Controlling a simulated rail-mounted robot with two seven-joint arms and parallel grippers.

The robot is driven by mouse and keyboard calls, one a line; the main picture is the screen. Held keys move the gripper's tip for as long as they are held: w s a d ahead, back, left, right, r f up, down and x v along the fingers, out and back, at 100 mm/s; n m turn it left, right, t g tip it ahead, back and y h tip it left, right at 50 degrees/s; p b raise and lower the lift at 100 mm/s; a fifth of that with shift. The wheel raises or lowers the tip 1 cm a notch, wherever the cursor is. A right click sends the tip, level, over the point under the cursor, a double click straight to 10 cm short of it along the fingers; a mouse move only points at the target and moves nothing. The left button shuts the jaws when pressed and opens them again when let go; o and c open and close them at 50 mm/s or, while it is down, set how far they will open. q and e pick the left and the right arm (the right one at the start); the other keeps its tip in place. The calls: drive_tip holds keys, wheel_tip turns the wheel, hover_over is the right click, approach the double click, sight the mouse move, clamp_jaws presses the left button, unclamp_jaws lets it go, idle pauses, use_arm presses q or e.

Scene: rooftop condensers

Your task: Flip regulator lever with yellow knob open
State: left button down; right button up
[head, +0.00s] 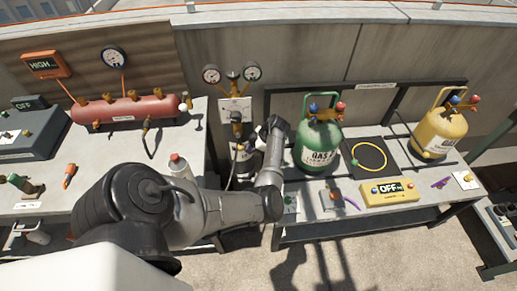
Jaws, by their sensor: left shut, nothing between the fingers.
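The regulator (236,88) hangs on the wall in the middle of the head view, with two round gauges (211,75) on top and a white plate below. Brass fittings (237,117) show under the plate. I cannot make out the lever or its yellow knob clearly. My left arm reaches across from the lower left and bends up beside the regulator's lower part. My left gripper (246,150) is shut and empty, just below the brass fittings; its fingertips are small and partly hidden. My right gripper is not in view.
The left bench holds a red manifold (127,108), a red-capped bottle (180,166) and small tools. The benches stand either side of the regulator.

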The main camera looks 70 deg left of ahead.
use_arm(q)
drive_tip(key=shift+s+a+f+g, duration=0.1)
drive_tip(key=shift+s+g, duration=0.2)
drive_tip(key=shift+g, duration=0.1)
idle(0.4)
drive_tip(key=p+v, duration=0.1)
drive_tip(key=v, duration=1.2)
drive_tip(key=shift+w+r, duration=0.25)
drive_tip(key=shift+w, duration=0.05)
